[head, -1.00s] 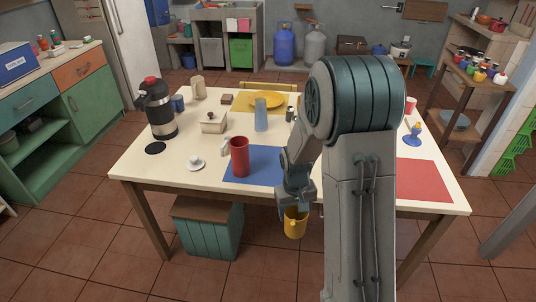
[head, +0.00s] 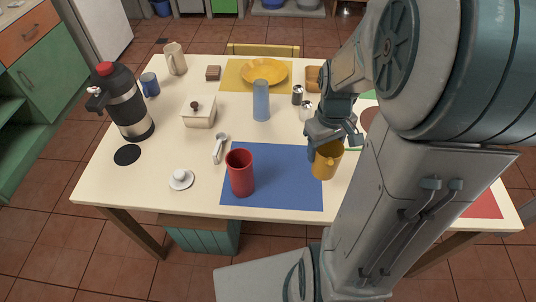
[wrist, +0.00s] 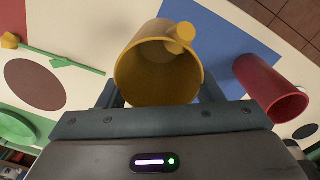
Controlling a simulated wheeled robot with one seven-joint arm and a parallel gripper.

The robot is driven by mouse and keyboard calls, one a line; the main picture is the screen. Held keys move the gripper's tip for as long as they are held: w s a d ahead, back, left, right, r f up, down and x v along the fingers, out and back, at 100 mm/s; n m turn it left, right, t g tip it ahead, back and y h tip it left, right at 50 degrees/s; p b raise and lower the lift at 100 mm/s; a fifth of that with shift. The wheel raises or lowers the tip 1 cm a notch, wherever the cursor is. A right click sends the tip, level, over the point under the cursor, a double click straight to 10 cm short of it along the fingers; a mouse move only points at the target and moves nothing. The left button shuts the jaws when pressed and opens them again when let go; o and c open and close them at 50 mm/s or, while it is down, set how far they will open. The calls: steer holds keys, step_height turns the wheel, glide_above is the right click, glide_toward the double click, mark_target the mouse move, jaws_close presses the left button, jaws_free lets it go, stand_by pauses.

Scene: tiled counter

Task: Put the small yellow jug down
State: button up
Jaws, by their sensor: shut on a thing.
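The small yellow jug (head: 325,161) is held in my gripper (head: 318,148) at the right edge of the blue placemat (head: 272,190). My gripper is shut on the jug. In the wrist view the jug (wrist: 160,75) lies between the two fingers, its open mouth toward the camera and its handle at the upper right. In the head view the jug is roughly upright. I cannot tell whether its base touches the table.
A red cup (head: 240,173) stands on the blue placemat left of the jug; it also shows in the wrist view (wrist: 268,85). A blue cup (head: 261,100), salt and pepper shakers (head: 297,95) and a yellow plate (head: 264,71) stand farther back. The middle of the blue placemat is clear.

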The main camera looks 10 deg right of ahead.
steer(key=shift+w, duration=0.25)
steer(key=shift+w+a+f+p, duration=0.15)
steer(key=shift+w+a+f, duration=1.2)
steer(key=shift+f, duration=0.45)
steer(key=shift+w+a+f+p, duration=0.15)
steer(key=shift+w+a+f, duration=1.2)
steer(key=shift+f, duration=0.45)
steer(key=shift+w+a+f+p, duration=0.15)
steer(key=shift+w+a+f, duration=1.2)
steer(key=shift+f, duration=0.45)
steer(key=shift+f, duration=0.2)
steer(key=o, duration=1)
